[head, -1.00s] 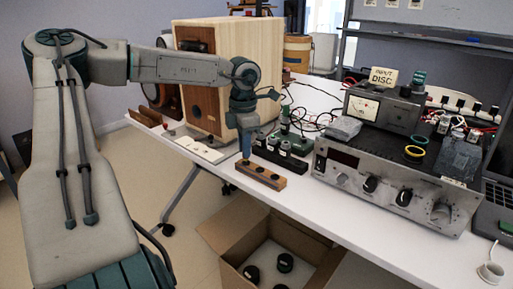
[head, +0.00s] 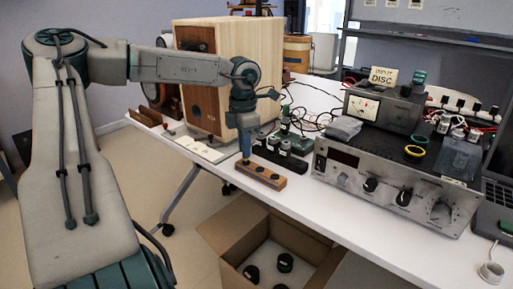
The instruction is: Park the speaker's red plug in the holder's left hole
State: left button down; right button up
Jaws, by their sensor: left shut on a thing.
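The holder (head: 270,182) is a small wooden block with dark round holes along its top, near the table's front edge. My left gripper (head: 246,158) points straight down over the holder's left end, with its tips at or just above the left hole. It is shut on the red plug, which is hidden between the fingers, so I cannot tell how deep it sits. The speaker (head: 245,70) is a large pale wooden box behind, with a brown front. My right gripper is not in view.
A black block with several round sockets (head: 272,156) lies just behind the holder. A silver amplifier (head: 335,178) stands to the right. An open cardboard box (head: 228,238) is on the floor below the table edge. White table top (head: 320,205) is bare right of the holder.

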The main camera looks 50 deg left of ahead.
pick_arm(q)
jog(key=shift+f+b, duration=0.65)
jog(key=shift+f, duration=0.25)
jog(key=c, duration=1.3)
grip_release()
jog(key=shift+r, duration=0.15)
jog(key=shift+r+p, duration=2.75)
jog(key=shift+r, duration=0.95)
